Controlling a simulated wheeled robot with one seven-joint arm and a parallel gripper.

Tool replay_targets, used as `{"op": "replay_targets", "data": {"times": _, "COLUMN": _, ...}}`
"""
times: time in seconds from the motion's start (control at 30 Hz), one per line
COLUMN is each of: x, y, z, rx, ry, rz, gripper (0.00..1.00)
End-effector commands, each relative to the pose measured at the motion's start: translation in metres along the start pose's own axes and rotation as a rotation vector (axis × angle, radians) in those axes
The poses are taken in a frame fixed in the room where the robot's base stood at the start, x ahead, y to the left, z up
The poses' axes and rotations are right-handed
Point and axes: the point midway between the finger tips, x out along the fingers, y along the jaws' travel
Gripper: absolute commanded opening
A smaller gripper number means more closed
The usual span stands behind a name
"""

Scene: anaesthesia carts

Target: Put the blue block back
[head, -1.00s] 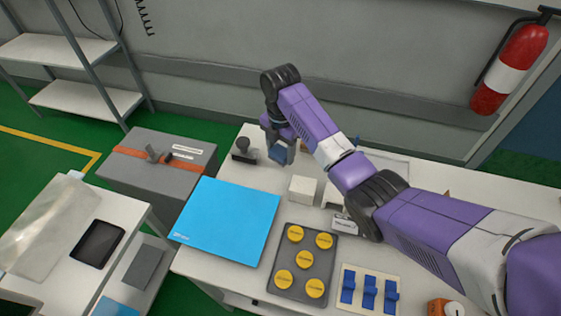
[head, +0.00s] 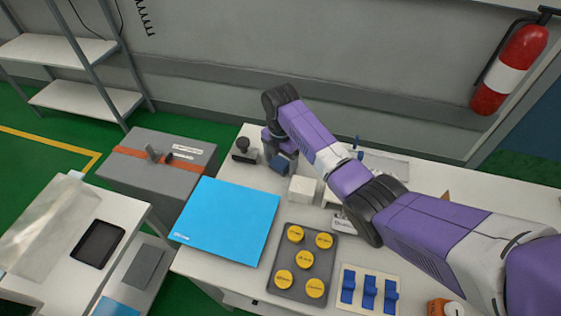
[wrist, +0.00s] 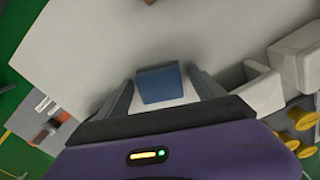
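The blue block (head: 281,165) is at the back left of the white table, between the dark knobbed stand and a white box. My gripper (head: 280,158) points down and hides part of the block in the head view. The block is low over the table top; I cannot tell whether it touches it.
A white box (head: 303,189) stands just right of the block, and a dark knobbed stand (head: 243,152) just left. A blue mat (head: 228,222), a grey tray (head: 306,262) with yellow discs and a board with blue clips (head: 369,290) lie nearer. A grey case (head: 150,180) stands left of the table.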

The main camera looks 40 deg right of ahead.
Motion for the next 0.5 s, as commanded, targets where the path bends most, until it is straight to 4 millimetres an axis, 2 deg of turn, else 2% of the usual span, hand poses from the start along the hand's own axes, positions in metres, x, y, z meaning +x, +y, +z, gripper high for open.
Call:
{"op": "replay_targets", "data": {"times": 0.3, "x": -0.002, "y": 0.000, "z": 0.000, "rx": 0.000, "ry": 0.000, "rz": 0.001, "gripper": 0.79}}
{"op": "replay_targets", "data": {"times": 0.43, "x": -0.010, "y": 0.001, "z": 0.001, "rx": 0.000, "ry": -0.001, "rz": 0.003, "gripper": 0.79}}
{"op": "replay_targets", "data": {"times": 0.5, "x": -0.020, "y": 0.001, "z": 0.001, "rx": -0.001, "ry": -0.002, "rz": 0.004, "gripper": 0.79}}
